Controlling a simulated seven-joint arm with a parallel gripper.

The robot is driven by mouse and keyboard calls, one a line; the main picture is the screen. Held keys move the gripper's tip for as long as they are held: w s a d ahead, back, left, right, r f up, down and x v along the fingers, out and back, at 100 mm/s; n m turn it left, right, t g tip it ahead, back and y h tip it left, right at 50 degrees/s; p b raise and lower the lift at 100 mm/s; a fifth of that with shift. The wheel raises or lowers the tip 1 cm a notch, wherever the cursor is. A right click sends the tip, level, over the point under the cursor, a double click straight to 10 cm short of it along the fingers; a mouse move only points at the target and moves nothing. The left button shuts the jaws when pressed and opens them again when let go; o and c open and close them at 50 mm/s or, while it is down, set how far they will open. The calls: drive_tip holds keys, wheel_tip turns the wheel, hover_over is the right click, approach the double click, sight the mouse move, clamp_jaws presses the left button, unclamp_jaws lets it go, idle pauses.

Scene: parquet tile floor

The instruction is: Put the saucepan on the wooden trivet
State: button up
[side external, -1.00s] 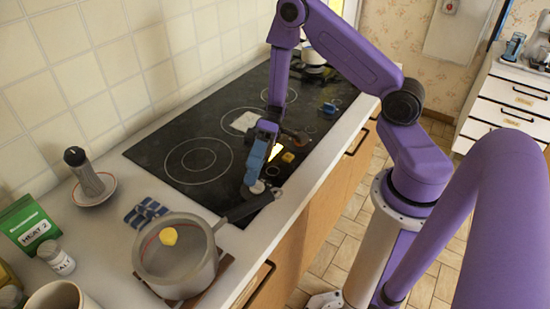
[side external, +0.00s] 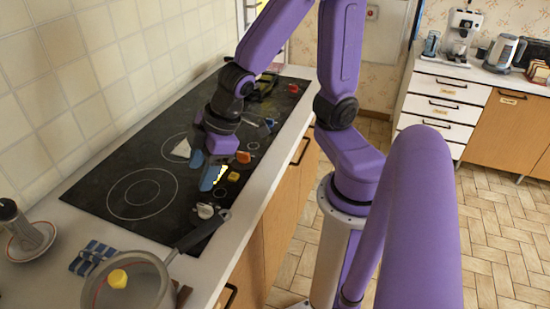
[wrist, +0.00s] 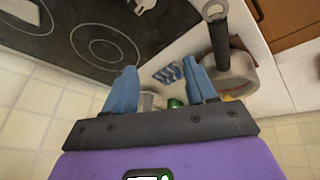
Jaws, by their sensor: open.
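The grey saucepan (side external: 152,262) stands on the counter at the lower left of the side view, partly cut off by the frame. A yellow lump (side external: 118,279) shows within its rim. Its dark handle (side external: 205,232) reaches over the hob's near edge. A brown corner of the wooden trivet (side external: 183,296) shows beside and under the pan; most of it is hidden. My gripper (side external: 207,176) is open and empty above the hob, beyond the handle and apart from it. In the wrist view, the saucepan (wrist: 238,76) and handle (wrist: 219,38) lie right of my open blue fingers.
The black hob (side external: 110,200) carries several small coloured items near its front edge. A whitish round item (side external: 205,210) lies close to the handle's end. A blue checked cloth (side external: 93,257) and a shaker on a saucer (side external: 38,238) stand near the pan. The tiled wall bounds the back.

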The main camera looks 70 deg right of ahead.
drive_tip(key=s+d+r+n+g+h, duration=0.2)
drive_tip(key=s+d+g, duration=0.2)
drive_tip(key=s, duration=0.9)
drive_tip(key=shift+s+d, duration=0.25)
drive_tip(key=shift+d, duration=0.45)
